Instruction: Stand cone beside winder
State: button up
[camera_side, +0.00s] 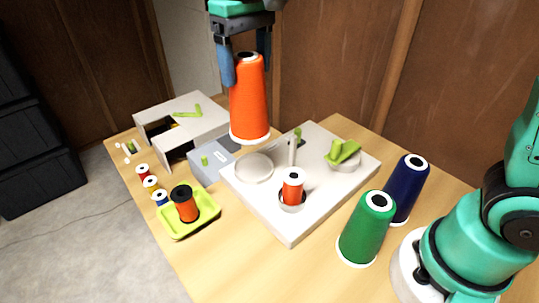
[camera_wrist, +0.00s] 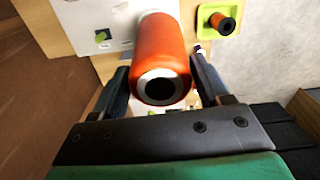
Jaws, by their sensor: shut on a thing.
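An orange thread cone (camera_side: 249,100) hangs upright in my gripper (camera_side: 246,72), above the back left part of the white winder board. Its top hole faces the wrist camera, where the cone (camera_wrist: 162,50) sits between the two fingers of my gripper (camera_wrist: 162,75). My gripper is shut on the cone near its top. The winder (camera_side: 285,225) is a pale board with a round plate, a small post, a green lever knob and a spindle carrying a red-orange spool (camera_side: 292,188). The cone's base hides a little of what is behind it.
A green cone (camera_side: 367,228) and a navy cone (camera_side: 407,186) stand right of the winder. A lime tray (camera_side: 205,212) holds an orange bobbin (camera_side: 185,204). Small spools line the table's left edge. A grey box (camera_side: 213,158) and white shelf (camera_side: 180,115) stand at the back left.

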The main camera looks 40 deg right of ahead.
jog(key=s+a+n, duration=0.3)
jog(key=s+n, duration=0.3)
jog(key=s, duration=0.5)
jog(key=s+a+n, duration=0.4)
jog(key=s+n, duration=0.1)
jog(key=s, duration=0.6)
notch_tip(320, 180, down, 10)
jog(key=shift+w+f, duration=0.15)
jog(key=shift+d, duration=0.1)
jog(key=shift+f, duration=1.75)
